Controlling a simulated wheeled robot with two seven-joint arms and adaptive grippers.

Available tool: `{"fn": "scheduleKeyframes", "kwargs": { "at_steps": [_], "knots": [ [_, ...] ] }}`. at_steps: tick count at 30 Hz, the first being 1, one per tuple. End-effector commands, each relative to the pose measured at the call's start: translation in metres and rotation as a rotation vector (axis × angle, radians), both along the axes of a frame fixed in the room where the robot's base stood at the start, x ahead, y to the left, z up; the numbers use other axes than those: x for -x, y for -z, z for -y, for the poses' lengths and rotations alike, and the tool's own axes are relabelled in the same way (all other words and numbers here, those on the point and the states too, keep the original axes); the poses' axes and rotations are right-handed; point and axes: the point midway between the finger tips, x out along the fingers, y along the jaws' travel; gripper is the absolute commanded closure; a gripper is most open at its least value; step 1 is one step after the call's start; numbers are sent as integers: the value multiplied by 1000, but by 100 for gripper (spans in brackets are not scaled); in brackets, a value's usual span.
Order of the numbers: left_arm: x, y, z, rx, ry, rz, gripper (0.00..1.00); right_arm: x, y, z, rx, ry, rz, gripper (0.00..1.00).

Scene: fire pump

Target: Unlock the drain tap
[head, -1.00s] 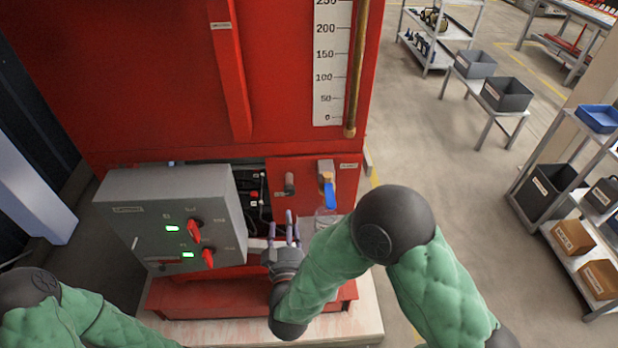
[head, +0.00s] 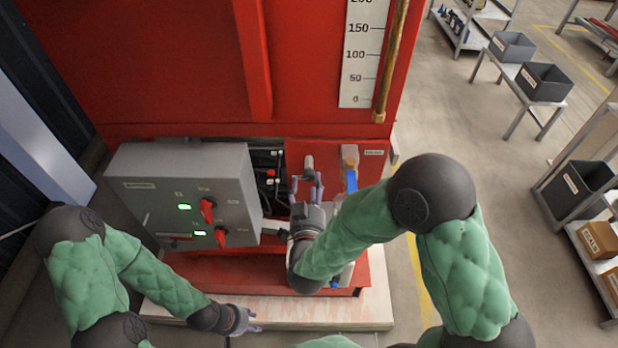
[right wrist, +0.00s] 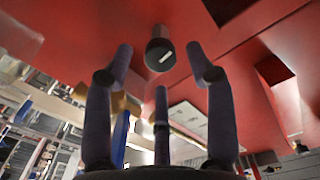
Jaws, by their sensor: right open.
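The drain tap has a brass body (head: 349,153) and a blue lever (head: 351,180) hanging down on the red panel. A grey round knob (head: 309,162) sticks out of the panel left of the tap. In the right wrist view this dark knob (right wrist: 160,52) has a white mark and sits just beyond the spread fingertips. My right gripper (head: 307,182) is open and empty, just below the knob. My left gripper (head: 246,322) is low, over the base's front edge; its fingers are too small to read.
A grey control box (head: 180,195) with red switches and green lights stands close left of my right gripper. An opening with dark parts (head: 270,175) lies between box and panel. A brass pipe (head: 390,70) and scale (head: 362,60) are above. Shelves stand at right.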

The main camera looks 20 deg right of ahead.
Motion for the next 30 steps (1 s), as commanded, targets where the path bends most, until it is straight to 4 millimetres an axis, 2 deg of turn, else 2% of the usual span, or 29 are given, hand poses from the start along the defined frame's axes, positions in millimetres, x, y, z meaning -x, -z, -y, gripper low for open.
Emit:
{"fn": "scheduleKeyframes", "kwargs": {
  "at_steps": [3,9,19,25,30],
  "knots": [
    [0,3,0,0,0,0,60,-17,1,6,-1,2,1,44],
    [0,4,0,0,0,0,60,-31,0,9,1,0,0,44],
    [0,4,0,0,0,0,60,-33,0,10,1,-1,0,44],
    [0,4,0,0,0,0,60,-33,0,9,1,-1,0,100],
    [0,4,0,0,0,0,60,-33,0,9,7,-1,-3,100]
  ]
}}
